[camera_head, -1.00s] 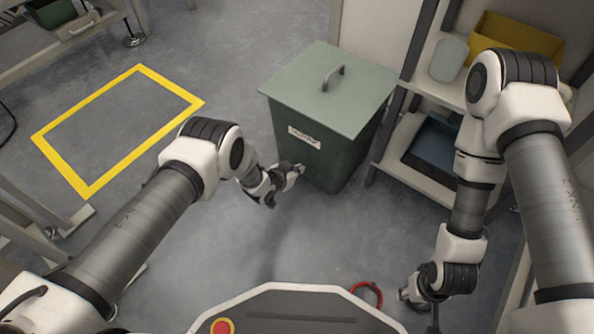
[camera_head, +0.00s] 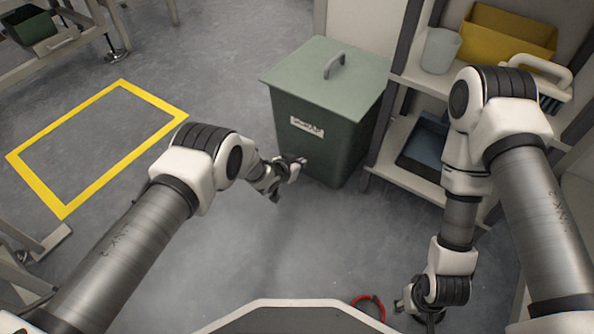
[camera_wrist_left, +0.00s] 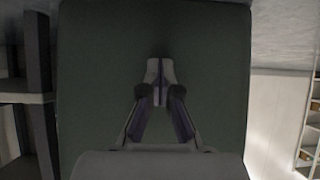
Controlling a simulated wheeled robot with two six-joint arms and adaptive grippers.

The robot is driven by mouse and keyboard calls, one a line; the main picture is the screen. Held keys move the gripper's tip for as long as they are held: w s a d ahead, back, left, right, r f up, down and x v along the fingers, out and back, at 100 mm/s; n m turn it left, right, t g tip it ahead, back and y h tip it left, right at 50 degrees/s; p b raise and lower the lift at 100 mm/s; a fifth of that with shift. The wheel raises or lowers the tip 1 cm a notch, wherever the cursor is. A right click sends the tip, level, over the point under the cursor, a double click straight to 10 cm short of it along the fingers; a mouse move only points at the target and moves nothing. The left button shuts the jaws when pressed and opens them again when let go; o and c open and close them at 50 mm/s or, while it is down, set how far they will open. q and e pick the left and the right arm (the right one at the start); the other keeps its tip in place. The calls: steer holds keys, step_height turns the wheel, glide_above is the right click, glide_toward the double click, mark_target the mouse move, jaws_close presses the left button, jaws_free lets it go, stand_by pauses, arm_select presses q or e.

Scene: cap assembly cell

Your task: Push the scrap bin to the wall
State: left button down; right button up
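The scrap bin (camera_head: 325,135) is a dark green box with a paler lid, a grey handle and a white label. It stands upright on the floor, close to the pale wall (camera_head: 357,22) behind it. My left gripper (camera_head: 300,161) is low at the bin's front face; I cannot tell if it touches. In the left wrist view the green bin face (camera_wrist_left: 100,80) fills most of the picture. My left gripper's fingers (camera_wrist_left: 160,85) are together there with nothing between them. My right gripper (camera_head: 404,306) hangs low at the right, away from the bin; its opening is unclear.
A shelf unit (camera_head: 402,83) stands right beside the bin, with a yellow tray (camera_head: 507,30), a pale cup (camera_head: 440,50) and a blue tray (camera_head: 424,145). A red ring (camera_head: 370,307) lies on the floor. A yellow floor outline (camera_head: 150,97) and open floor are left.

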mark_target(305, 157)
arm_select(q)
steer(key=shift+w+d+f+b, duration=0.2)
steer(key=shift+w+d+b, duration=0.3)
steer(key=shift+w+b, duration=0.25)
arm_select(e)
steer(key=shift+f, duration=0.9)
arm_select(q)
steer(key=shift+w+d+b, duration=0.35)
steer(key=shift+w+b, duration=0.15)
steer(key=shift+b, duration=0.1)
arm_select(e)
steer(key=shift+f, duration=0.55)
arm_select(q)
steer(key=shift+w+d+r, duration=0.2)
steer(key=shift+w+d, duration=0.05)
steer(key=shift+w, duration=0.05)
arm_select(e)
steer(key=shift+r, duration=0.25)
arm_select(q)
steer(key=shift+w+d, duration=0.4)
steer(key=shift+w, duration=0.4)
arm_select(e)
steer(key=shift+w, duration=0.15)
